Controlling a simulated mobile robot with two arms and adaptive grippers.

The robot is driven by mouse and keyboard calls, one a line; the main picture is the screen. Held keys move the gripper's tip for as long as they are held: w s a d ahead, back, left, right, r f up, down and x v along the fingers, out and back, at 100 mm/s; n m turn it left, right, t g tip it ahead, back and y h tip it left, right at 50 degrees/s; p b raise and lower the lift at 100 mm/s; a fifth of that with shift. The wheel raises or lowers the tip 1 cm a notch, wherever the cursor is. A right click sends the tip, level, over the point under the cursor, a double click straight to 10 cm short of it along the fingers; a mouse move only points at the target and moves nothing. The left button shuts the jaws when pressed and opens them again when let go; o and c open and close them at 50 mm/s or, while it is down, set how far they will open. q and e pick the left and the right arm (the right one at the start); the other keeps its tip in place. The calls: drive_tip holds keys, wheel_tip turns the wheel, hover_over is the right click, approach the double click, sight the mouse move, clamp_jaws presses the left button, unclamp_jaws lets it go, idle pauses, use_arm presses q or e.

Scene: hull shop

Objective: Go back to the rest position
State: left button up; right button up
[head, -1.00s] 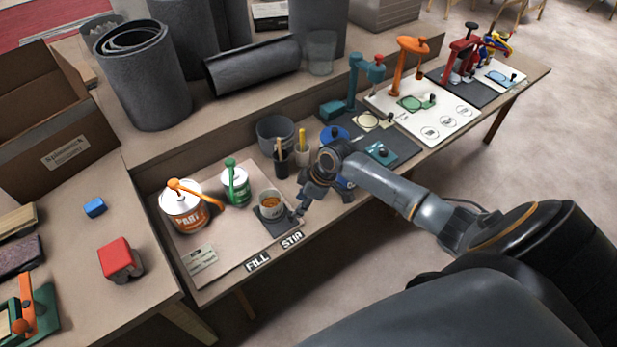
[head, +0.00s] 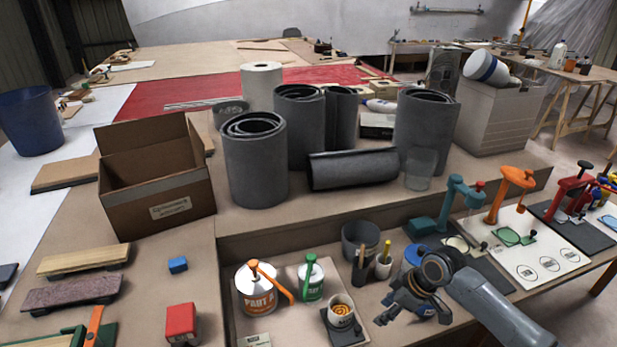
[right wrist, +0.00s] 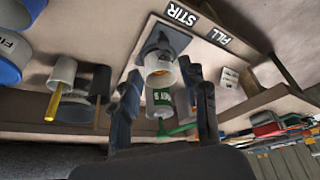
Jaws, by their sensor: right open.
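My right gripper (head: 388,312) is open and empty, above the front of the work table, to the right of the mixing cup. The cup (head: 342,313) holds something orange-brown and stands on a small dark pad (head: 343,335). In the right wrist view the two fingers (right wrist: 163,80) are spread, with the cup (right wrist: 160,68) seen beyond them. The orange-and-white PART A can (head: 258,296) with an orange pump and the green can (head: 311,284) with a green pump stand left of the cup. My left gripper is not in view.
Behind the gripper stand a grey bucket (head: 361,238), holders with sticks and a blue-lidded tub (head: 413,256). Teal (head: 456,192) and orange (head: 510,187) clamp-like fixtures stand to the right. Dark rolls (head: 255,165) and an open cardboard box (head: 160,195) stand farther back and left.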

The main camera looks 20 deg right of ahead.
drive_tip(key=s+a+f+m+h, duration=0.1)
drive_tip(key=s+a+f+m, duration=0.15)
drive_tip(key=s+a, duration=1.2)
drive_tip(key=s+d+r+m+h, duration=0.1)
drive_tip(key=s+d+r+m, duration=0.1)
drive_tip(key=s+m, duration=0.15)
drive_tip(key=s+d+r+m+h, duration=0.1)
drive_tip(key=s+d+r+m, duration=0.1)
drive_tip(key=s, duration=0.3)
wheel_tip(320, 180, down, 27)
drive_tip(key=s, duration=0.1)
drive_tip(key=s+d+f+n+g, duration=0.1)
drive_tip(key=s+d+f+g, duration=0.1)
drive_tip(key=s+f, duration=1.4)
drive_tip(key=shift+s+d, duration=0.3)
drive_tip(key=shift+s, duration=0.15)
